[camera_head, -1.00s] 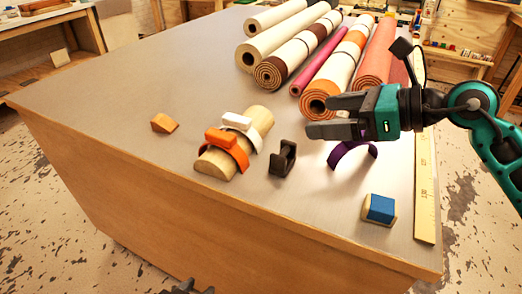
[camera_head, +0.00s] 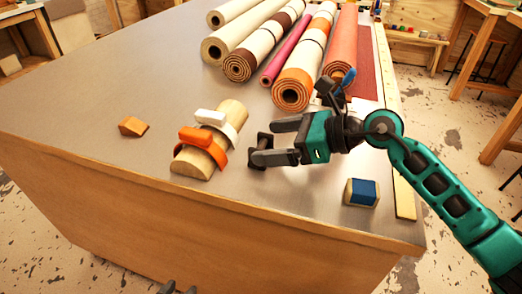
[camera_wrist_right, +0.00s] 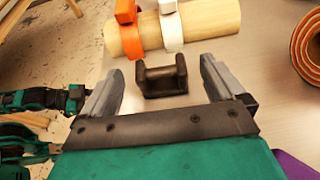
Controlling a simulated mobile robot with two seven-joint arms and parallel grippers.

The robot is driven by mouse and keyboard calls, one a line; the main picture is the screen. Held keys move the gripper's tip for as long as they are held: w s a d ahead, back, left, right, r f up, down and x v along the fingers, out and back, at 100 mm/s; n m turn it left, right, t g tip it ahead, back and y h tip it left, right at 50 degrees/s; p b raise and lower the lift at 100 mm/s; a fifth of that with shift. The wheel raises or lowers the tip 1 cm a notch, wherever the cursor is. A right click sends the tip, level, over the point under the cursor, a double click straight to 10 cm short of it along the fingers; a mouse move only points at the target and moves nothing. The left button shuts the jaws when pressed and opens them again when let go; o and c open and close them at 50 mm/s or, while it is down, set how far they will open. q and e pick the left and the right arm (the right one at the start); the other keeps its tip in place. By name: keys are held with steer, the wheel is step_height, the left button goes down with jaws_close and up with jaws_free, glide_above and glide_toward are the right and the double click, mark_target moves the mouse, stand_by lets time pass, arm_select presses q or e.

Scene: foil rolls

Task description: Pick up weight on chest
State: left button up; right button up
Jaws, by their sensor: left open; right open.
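The chest (camera_head: 110,170) is a large wooden cabinet with a grey top. No label marks the weight; a dark U-shaped piece (camera_wrist_right: 165,78) stands on the top. My right gripper (camera_head: 262,142) is open, with its fingers low over the top and the dark piece between them, partly hidden in the head view. In the right wrist view the dark piece sits between the open fingers, apart from both. My left gripper (camera_head: 179,288) shows only as dark tips at the bottom edge, beyond the chest's front.
A half-round wooden log (camera_head: 195,158) with an orange clip (camera_head: 205,142) and white clip (camera_head: 217,122) lies beside the dark piece. A blue-topped block (camera_head: 362,192) is at right, an orange wedge (camera_head: 133,126) at left. Several rolls (camera_head: 292,92) lie behind.

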steer(key=x, duration=0.5)
steer(key=shift+c, duration=0.2)
steer(key=c, duration=1.5)
steer(key=shift+r, duration=0.15)
